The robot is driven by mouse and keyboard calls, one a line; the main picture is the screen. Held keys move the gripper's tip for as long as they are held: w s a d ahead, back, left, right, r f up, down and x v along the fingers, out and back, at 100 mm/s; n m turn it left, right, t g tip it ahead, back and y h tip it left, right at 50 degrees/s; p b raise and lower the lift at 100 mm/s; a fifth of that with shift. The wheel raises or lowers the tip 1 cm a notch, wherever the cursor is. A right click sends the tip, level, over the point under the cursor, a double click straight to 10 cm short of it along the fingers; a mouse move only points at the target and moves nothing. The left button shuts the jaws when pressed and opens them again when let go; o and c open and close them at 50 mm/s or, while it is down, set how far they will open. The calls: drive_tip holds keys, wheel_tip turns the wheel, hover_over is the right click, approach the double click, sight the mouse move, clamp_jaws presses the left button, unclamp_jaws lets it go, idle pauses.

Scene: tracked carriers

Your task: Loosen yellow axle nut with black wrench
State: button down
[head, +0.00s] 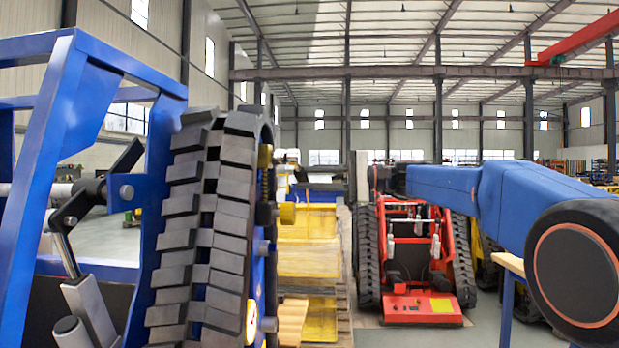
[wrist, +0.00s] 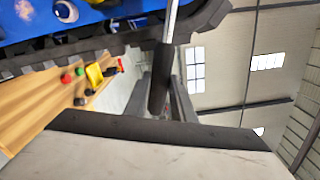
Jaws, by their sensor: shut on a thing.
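My gripper (wrist: 165,98) is shut on the black handle of the wrench (wrist: 159,75) in the wrist view. The wrench's silver shaft runs up out of the picture, so its head is hidden. The shaft passes in front of the dark track of a blue carrier. In the head view, a blue carrier with a black track (head: 205,230) stands at left. My gripper is not clear in the head view.
A red tracked carrier (head: 418,255) stands further back. Yellow slabs (head: 308,245) lie between the two carriers. In the wrist view, a wooden surface (wrist: 40,105) holds a yellow object (wrist: 95,75) and small red and green pieces.

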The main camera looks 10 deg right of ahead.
drive_tip(key=shift+d, duration=0.1)
idle(0.3)
drive_tip(key=shift+s+d, duration=0.2)
drive_tip(key=shift+d, duration=0.65)
drive_tip(key=shift+s+d, duration=0.15)
drive_tip(key=shift+d, duration=0.7)
drive_tip(key=shift+s+d, duration=0.2)
drive_tip(key=shift+d, duration=0.8)
drive_tip(key=shift+s+d, duration=0.2)
drive_tip(key=shift+d, duration=0.75)
